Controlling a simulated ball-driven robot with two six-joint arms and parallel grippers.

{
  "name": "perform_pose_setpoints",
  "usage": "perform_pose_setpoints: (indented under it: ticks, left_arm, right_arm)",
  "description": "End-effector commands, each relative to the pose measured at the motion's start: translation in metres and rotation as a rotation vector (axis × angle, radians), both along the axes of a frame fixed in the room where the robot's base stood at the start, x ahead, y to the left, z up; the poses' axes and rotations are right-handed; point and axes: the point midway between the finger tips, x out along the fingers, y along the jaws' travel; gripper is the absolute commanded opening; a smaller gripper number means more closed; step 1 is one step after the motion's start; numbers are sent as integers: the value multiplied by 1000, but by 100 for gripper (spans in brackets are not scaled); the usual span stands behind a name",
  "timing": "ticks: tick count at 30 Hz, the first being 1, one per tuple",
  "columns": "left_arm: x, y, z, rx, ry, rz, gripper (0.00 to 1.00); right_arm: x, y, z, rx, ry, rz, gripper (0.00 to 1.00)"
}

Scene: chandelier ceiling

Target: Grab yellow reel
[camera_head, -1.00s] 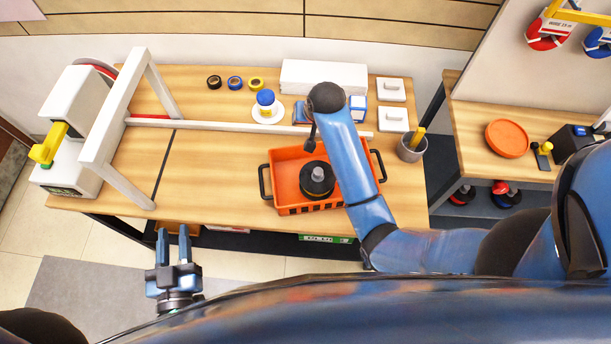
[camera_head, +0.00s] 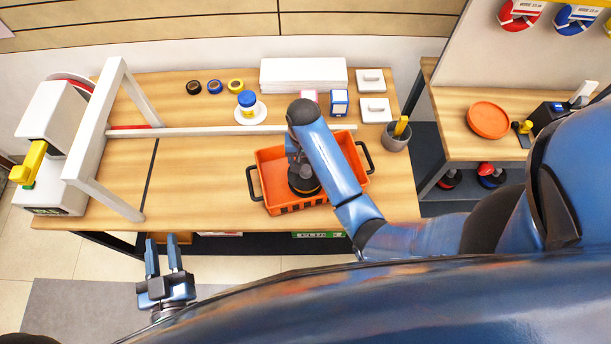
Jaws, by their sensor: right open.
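A yellow edge (camera_head: 608,26), probably a yellow reel, shows at the far right border beside the hanging red reel (camera_head: 519,13) and blue reel (camera_head: 577,18); most of it is cut off. A small yellow ring (camera_head: 236,86) also lies at the back of the main table, right of a black and a blue ring. My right gripper (camera_head: 293,152) is open over the orange crate (camera_head: 268,163), largely hidden by my arm, close to a dark round object (camera_head: 303,180) inside. Whether they touch is unclear. My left gripper (camera_head: 163,258) is open and empty before the table's front edge.
A white frame (camera_head: 118,130) with a long bar crosses the table. A white box (camera_head: 303,75), a blue-topped jar (camera_head: 247,98) and a grey cup (camera_head: 396,137) stand there. An orange plate (camera_head: 488,120) lies on the right table. The front-left tabletop is clear.

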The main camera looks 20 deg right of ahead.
Motion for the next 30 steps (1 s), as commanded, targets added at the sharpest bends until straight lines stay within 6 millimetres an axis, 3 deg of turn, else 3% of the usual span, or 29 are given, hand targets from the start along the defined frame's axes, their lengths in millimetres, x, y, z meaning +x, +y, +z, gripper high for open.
perform_pose_setpoints:
  ticks: [12,22,23,30]
  left_arm:
    - [0,0,16,0,0,0,34]
    - [0,0,16,0,0,0,34]
    - [0,0,16,0,0,0,34]
    - [0,0,16,0,0,0,34]
  right_arm:
    - [-5,-5,-44,0,3,0,61]
    - [-5,-5,-51,0,0,0,61]
    - [-5,-5,-51,0,0,0,60]
    - [-5,-5,-51,0,0,0,23]
